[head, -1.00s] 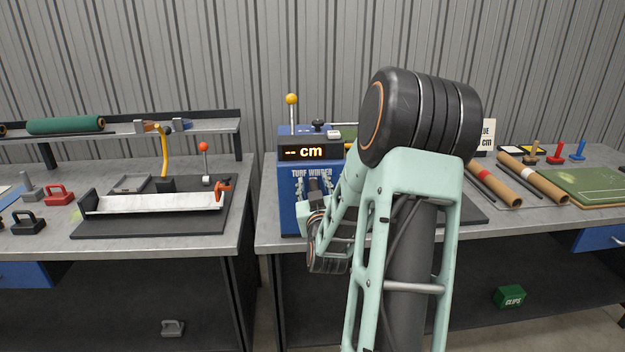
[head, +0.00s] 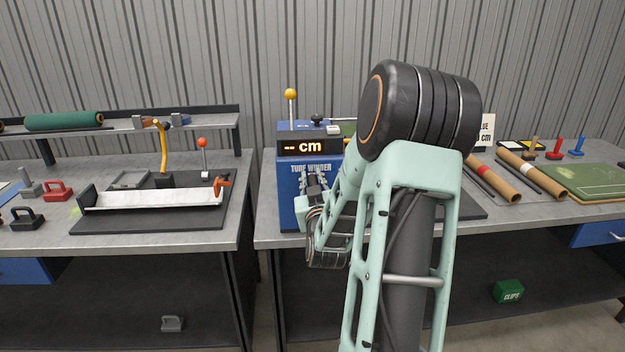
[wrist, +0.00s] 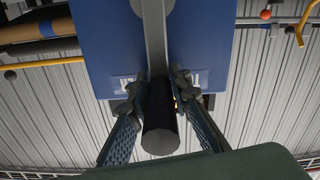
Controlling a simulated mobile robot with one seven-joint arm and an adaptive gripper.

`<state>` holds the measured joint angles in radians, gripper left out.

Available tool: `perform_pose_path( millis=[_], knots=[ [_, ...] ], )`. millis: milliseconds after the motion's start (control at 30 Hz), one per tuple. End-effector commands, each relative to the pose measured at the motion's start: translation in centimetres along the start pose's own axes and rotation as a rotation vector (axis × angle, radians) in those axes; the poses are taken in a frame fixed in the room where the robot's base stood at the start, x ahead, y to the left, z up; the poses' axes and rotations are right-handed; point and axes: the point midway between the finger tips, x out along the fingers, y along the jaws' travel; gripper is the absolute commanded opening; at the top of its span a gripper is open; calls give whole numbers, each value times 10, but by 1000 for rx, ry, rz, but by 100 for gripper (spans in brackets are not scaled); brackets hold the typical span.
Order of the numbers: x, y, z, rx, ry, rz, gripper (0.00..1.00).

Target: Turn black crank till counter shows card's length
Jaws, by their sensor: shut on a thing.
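The blue turf winder (head: 291,190) stands on the right bench, partly behind my arm. My gripper (wrist: 160,108) is shut on this handle. In the head view my gripper (head: 316,188) is small against the winder's front, and the handle cannot be made out. A white card (head: 486,131) is mostly hidden by my arm; only "UE" and "cm" show.
A yellow-knobbed lever (head: 291,96) and a black knob (head: 318,119) top the winder. The left bench holds a white trough (head: 155,199) and a red-knobbed lever (head: 203,145). Cardboard tubes (head: 492,178) and a green turf board (head: 585,182) lie at the right.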

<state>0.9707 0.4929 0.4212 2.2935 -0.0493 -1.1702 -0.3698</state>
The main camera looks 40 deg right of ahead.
Motion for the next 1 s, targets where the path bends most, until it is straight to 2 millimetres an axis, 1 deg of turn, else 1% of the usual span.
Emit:
perform_pose_path(
  millis=[667, 1000],
  knots=[
    [3, 9, 2, 22, -1, 8, 0],
    [7, 19, 4, 59, -1, 13, 0]
  ],
)
